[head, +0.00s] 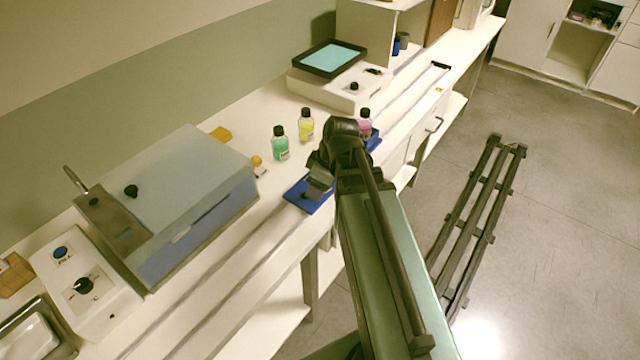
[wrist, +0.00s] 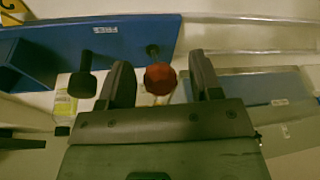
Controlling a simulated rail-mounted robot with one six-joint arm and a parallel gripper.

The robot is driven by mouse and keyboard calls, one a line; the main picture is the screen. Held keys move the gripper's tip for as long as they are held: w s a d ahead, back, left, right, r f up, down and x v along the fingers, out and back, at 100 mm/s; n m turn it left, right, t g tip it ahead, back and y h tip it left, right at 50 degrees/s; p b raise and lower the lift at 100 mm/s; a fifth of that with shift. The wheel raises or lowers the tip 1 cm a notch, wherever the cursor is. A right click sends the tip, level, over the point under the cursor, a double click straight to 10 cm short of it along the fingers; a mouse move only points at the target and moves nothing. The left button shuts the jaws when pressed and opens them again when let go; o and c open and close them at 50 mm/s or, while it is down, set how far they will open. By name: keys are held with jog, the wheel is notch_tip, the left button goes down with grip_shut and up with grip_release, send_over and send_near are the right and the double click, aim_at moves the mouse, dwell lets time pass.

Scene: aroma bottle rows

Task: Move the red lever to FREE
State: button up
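The red lever shows in the wrist view as a red faceted knob (wrist: 160,78) on a short dark metal stem, standing out from a blue base (wrist: 150,28). My gripper (wrist: 163,90) is open, with one dark finger on each side of the red knob. A narrow gap shows between the knob and each finger. A small white label (wrist: 104,29) is on the blue base; its text is too small to read. In the head view my gripper (head: 320,180) is over a blue plate (head: 318,206) at the bench's front edge, and my arm hides the lever.
A black knob (wrist: 84,80) stands left of my fingers. Green (head: 280,145) and yellow (head: 306,126) bottles stand behind my gripper, and a pink bottle (head: 365,122) is beyond it. A large grey-lidded box (head: 180,185) stands left on the bench.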

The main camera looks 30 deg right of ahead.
jog(key=p+v, duration=1)
jog(key=v, duration=0.1)
jog(key=shift+s+f, duration=0.1)
jog(key=shift+f, duration=0.05)
jog(key=s+a+m+g+h, duration=0.1)
jog(key=s+a+m+h, duration=0.1)
jog(key=a+m, duration=0.6)
jog(key=s+a, duration=0.1)
jog(key=a, duration=0.4)
jog(key=shift+f+g, duration=0.3)
